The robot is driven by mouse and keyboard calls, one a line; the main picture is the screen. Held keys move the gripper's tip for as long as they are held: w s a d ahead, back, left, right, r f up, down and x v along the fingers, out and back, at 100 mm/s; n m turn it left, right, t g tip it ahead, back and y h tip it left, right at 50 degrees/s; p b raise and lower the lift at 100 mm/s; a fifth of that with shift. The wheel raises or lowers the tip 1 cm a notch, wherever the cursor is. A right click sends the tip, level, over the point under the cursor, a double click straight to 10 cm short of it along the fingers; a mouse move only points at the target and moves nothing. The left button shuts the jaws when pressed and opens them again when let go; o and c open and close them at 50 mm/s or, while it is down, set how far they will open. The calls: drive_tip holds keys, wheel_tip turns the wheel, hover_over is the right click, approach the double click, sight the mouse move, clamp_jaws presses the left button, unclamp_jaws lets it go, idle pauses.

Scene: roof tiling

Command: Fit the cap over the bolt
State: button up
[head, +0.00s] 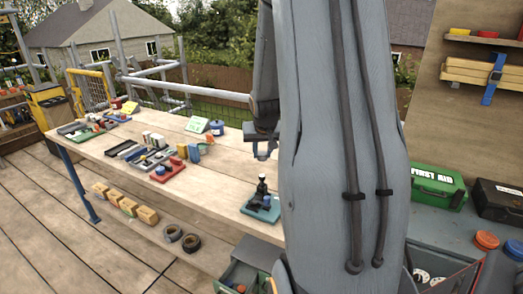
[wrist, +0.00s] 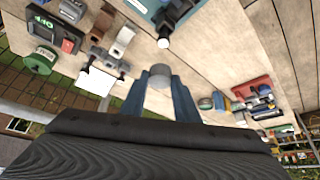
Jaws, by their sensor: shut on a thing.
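My gripper (head: 262,150) hangs above the bench, left of my large grey arm link. In the wrist view its two blue fingers (wrist: 160,92) are closed on a small grey round cap (wrist: 160,72), which sits at their tips. In the head view the cap is too small to make out clearly. A dark upright bolt-like post (head: 262,186) stands on a teal base (head: 268,213) below the gripper, apart from it. The wrist view shows this post (wrist: 164,42) with a pale tip near the top, beyond the cap. Which part is the bolt's thread is unclear.
The wooden bench (head: 225,185) holds a red block rack (head: 168,172), grey trays (head: 150,158) and a blue tin (head: 217,127) to the left. A green first-aid box (head: 437,186) stands at right. The bench around the teal base is mostly clear.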

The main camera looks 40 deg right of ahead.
sight(262, 176)
drive_tip(key=shift+f+b, duration=2.8)
drive_tip(key=shift+f, duration=1.15)
drive_tip(key=shift+s+a, duration=0.1)
drive_tip(key=shift+f+b, duration=0.5)
drive_tip(key=shift+b, duration=0.25)
drive_tip(key=o, duration=1.1)
drive_tip(key=shift+r, duration=0.15)
